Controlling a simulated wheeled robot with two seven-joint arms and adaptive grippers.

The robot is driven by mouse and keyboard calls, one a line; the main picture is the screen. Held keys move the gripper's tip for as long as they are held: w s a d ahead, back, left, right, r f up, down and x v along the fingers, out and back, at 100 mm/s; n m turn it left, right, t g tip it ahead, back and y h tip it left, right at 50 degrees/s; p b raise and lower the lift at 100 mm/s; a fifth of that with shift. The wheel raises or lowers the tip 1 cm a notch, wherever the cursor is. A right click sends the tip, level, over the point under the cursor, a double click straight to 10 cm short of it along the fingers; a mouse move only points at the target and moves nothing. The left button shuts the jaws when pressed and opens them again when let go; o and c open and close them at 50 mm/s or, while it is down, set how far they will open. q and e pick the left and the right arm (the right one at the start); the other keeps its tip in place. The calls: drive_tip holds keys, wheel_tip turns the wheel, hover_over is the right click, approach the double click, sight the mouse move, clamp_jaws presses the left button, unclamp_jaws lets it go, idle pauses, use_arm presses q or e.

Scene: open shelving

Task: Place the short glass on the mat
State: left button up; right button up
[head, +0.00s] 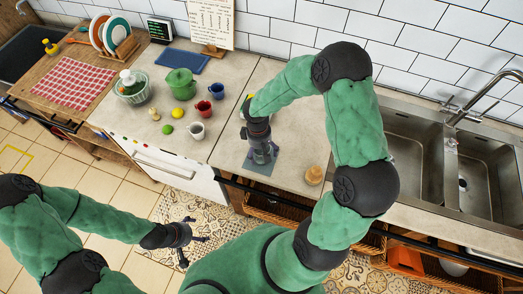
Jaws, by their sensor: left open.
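A small grey-blue mat (267,171) lies on the counter left of the sink. My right gripper (263,157) points down over it, low and close to its surface. Whether its fingers are open or closed is too small to tell. I cannot make out a short glass; one at the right fingertips would be hard to see. My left gripper (192,243) is open and empty, low in front of the counter and over the patterned floor, well away from the mat.
A small wooden item (314,175) stands right of the mat near the front edge. Left are a white mug (197,130), red mug (203,107), blue mug (217,90), green pot (180,84) and lime (167,129). The sink (411,150) is at right.

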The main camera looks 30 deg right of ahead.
drive_tip(key=shift+r, duration=0.2)
wheel_tip(320, 180, up, 12)
drive_tip(key=w+p, duration=0.1)
drive_tip(key=p, duration=0.1)
drive_tip(key=shift+a, duration=0.2)
drive_tip(key=shift+f, duration=0.15)
